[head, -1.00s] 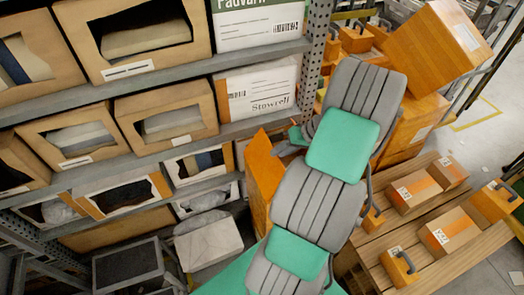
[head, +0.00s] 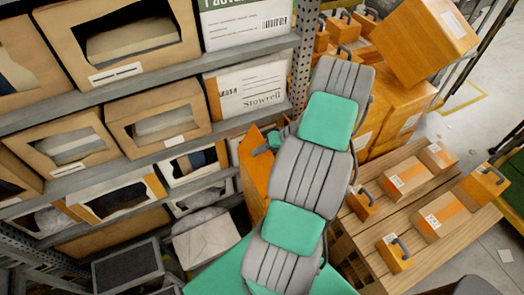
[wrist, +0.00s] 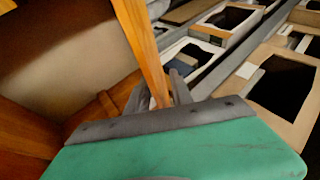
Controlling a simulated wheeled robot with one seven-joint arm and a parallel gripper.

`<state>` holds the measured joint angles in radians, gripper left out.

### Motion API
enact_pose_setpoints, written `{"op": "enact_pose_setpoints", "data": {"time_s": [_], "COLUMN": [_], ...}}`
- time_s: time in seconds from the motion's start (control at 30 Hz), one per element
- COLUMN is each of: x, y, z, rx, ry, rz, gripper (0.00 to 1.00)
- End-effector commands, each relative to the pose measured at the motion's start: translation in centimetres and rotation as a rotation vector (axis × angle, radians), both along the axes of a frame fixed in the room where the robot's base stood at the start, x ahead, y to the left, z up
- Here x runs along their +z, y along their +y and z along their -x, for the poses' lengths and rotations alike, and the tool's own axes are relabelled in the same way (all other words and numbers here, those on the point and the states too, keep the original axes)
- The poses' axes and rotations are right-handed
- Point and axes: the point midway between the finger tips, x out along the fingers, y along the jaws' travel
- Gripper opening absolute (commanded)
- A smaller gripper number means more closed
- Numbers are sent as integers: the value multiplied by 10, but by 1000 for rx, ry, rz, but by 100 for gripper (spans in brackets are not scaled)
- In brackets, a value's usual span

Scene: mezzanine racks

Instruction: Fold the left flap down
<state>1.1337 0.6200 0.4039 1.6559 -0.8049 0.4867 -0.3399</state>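An orange-brown carton stands mostly hidden behind my arm in the head view. Its left flap (head: 254,168) stands up as an orange panel beside the rack. In the wrist view the flap (wrist: 142,45) shows nearly edge-on, with the carton's brown inner side (wrist: 65,60) to its left. My gripper (wrist: 159,90) has its two grey fingers apart, one on each side of the flap's lower visible part. Whether a finger touches the flap cannot be told.
A grey rack shelf (head: 150,158) with open-fronted cartons fills the left. A wooden pallet (head: 400,195) with small orange boxes lies at the right. A large orange carton (head: 425,38) sits tilted on stacked cartons behind. Bare floor shows at the far right.

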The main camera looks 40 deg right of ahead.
Motion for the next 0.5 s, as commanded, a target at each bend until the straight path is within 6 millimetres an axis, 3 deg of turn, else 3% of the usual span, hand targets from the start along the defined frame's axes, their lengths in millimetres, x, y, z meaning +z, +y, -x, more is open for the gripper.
{"op": "enact_pose_setpoints", "data": {"time_s": [0.1, 0.43, 0.5], "x": [0, 0, 0], "y": [-1, -1, -1], "z": [0, 1, 1], "rx": [-2, -2, -2], "ry": [0, -1, -1], "rz": [1, 1, 1], "gripper": [27, 0, 0]}}
